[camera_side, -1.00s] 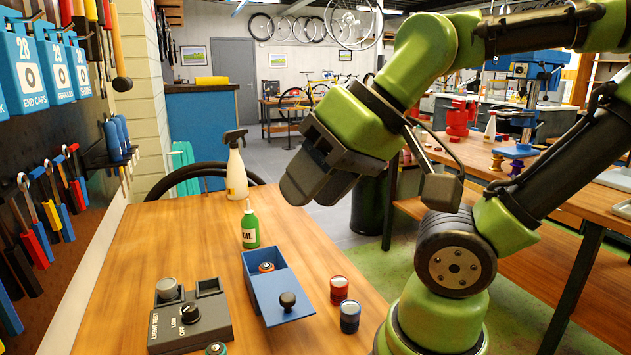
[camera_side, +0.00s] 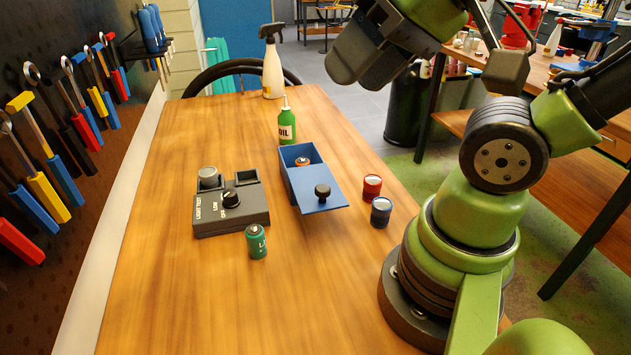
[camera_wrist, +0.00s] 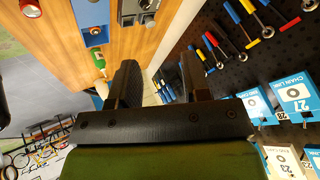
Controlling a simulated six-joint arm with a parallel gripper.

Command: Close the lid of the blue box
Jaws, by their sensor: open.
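The blue box (camera_side: 289,177) stands on the wooden table with its far part uncovered. Its blue lid (camera_side: 321,203), with a black knob (camera_side: 322,191), lies toward the near end and juts past it, so the box is partly open. An orange-topped battery (camera_side: 303,163) shows inside. In the wrist view the box (camera_wrist: 92,12) is at the top edge, cut off. My gripper (camera_side: 352,66) is high above the table's far right edge, away from the box. Its two fingers stand apart in the wrist view (camera_wrist: 157,82), with nothing between them.
A light tester (camera_side: 231,207) stands left of the box, with a green battery (camera_side: 256,242) in front. Red (camera_side: 372,187) and dark blue (camera_side: 381,211) cans stand to the right. A green oil bottle (camera_side: 287,124) and a spray bottle (camera_side: 272,65) stand behind. The near table is clear.

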